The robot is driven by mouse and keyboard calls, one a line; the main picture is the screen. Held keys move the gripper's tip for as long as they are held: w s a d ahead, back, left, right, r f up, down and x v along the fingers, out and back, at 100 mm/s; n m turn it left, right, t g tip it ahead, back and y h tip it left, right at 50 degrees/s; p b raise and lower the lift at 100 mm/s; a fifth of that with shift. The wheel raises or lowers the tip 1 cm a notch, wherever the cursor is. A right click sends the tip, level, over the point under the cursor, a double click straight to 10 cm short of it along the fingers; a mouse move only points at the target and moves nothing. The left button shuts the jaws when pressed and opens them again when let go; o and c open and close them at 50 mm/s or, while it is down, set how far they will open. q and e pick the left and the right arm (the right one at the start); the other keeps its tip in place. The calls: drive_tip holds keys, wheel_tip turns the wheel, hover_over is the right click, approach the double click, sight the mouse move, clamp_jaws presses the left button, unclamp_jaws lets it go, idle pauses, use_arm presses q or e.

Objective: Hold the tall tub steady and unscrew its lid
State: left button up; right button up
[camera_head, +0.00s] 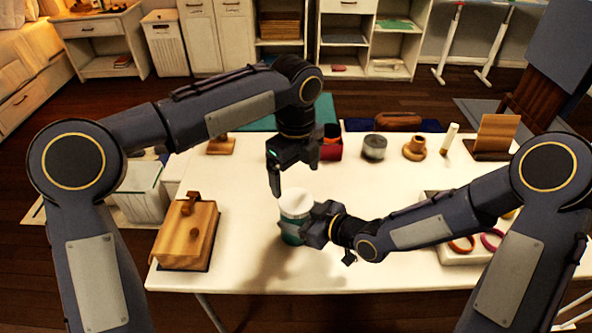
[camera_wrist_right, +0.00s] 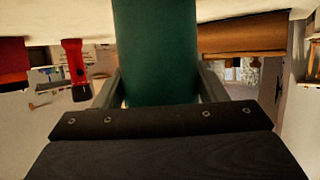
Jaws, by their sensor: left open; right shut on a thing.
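The tall tub (camera_head: 292,236) has a dark green body and a white lid (camera_head: 295,203). It stands upright near the middle of the white table. My right gripper (camera_head: 306,232) is shut on the tub's body from the right, below the lid. In the right wrist view the green body of the tub (camera_wrist_right: 155,45) fills the space between the two fingers. My left gripper (camera_head: 294,179) is open and empty, pointing down above the lid, with its fingers spread. The head view does not clearly show whether a finger touches the lid.
A wooden box (camera_head: 186,234) with a handle stands at the table's left. A pale tray (camera_head: 451,254) with coloured rings lies at the right, partly behind my right arm.

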sight(296, 200)
use_arm(q)
wheel_tip(296, 200, down, 8)
drive_tip(key=shift+r, duration=0.2)
drive_tip(key=c, duration=1)
drive_tip(key=n, duration=0.4)
drive_tip(key=shift+r+n, duration=0.1)
drive_tip(key=shift+n, duration=0.2)
drive_tip(key=shift+c, duration=0.2)
drive_tip(key=n, duration=0.5)
drive_tip(key=o, duration=1.1)
